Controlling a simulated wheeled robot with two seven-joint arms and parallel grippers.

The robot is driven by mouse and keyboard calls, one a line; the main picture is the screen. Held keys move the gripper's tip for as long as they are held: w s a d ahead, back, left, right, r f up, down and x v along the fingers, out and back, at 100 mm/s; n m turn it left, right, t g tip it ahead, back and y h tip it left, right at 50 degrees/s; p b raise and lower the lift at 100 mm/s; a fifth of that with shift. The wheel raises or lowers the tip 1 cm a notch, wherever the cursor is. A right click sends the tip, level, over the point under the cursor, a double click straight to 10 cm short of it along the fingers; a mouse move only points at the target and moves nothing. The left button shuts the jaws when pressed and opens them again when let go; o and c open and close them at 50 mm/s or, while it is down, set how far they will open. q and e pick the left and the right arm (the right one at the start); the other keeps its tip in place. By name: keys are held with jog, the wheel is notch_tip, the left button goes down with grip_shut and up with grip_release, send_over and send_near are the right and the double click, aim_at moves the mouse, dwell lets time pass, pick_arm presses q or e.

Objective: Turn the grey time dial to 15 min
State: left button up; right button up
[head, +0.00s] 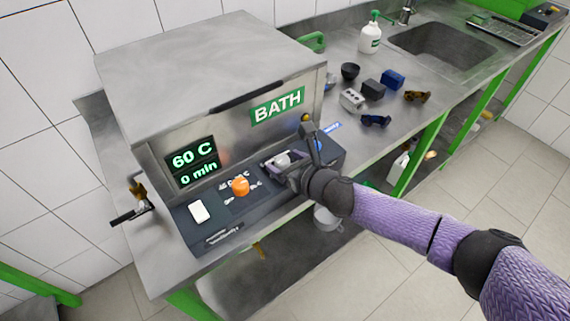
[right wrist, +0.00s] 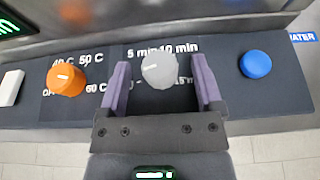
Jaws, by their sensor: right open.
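The grey time dial (right wrist: 158,70) sits on the dark control panel of the bath, with "5 min" and "10 min" printed above it and a partly hidden "15 m" label at lower right. A pale mark shows on its face; its exact heading is hard to tell. My right gripper (right wrist: 161,64) is open, one purple finger on each side of the dial, with gaps visible. In the head view the dial (head: 283,160) is partly hidden by my right gripper (head: 284,163). The display (head: 192,164) reads 60 C and 0 min. My left gripper is not in view.
An orange temperature dial (right wrist: 67,78) is left of the grey dial and a blue button (right wrist: 256,64) right. A white switch (head: 199,212) is at the panel's left end. Several small parts lie on the bench near the sink (head: 440,50).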

jog(key=shift+w+a+f, duration=0.15)
jog(key=shift+w+a, duration=0.1)
jog(key=shift+w, duration=0.05)
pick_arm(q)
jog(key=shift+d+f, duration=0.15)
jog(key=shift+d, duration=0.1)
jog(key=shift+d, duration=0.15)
